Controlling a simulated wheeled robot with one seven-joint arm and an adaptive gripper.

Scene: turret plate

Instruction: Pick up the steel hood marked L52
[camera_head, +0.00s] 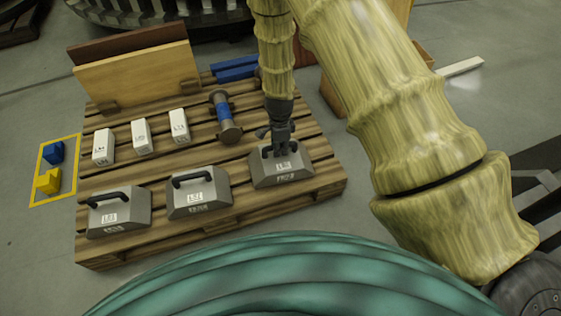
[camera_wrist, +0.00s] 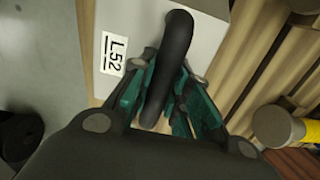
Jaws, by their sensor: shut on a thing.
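The steel hood marked L52 (camera_wrist: 207,14) is a grey, slope-sided block with a black bar handle (camera_wrist: 174,62) on top. Its white label (camera_wrist: 114,54) reads L52 in the wrist view. In the head view this hood (camera_head: 292,177) is the rightmost of three on the pallet's front edge, and it appears to rest on the slats. My gripper (camera_head: 281,150) comes down on it from above. In the wrist view the green fingers of my gripper (camera_wrist: 165,95) are shut around the handle. The far side of the handle is partly hidden by the fingers.
Two similar hoods (camera_head: 200,198) (camera_head: 119,217) stand to the left on the wooden pallet (camera_head: 160,247). Behind them are three white boxes (camera_head: 141,137) and a blue-and-grey spool-like part (camera_head: 224,118). Boards (camera_head: 140,75) stand at the back. Blue and yellow blocks (camera_head: 48,181) lie in a yellow floor frame.

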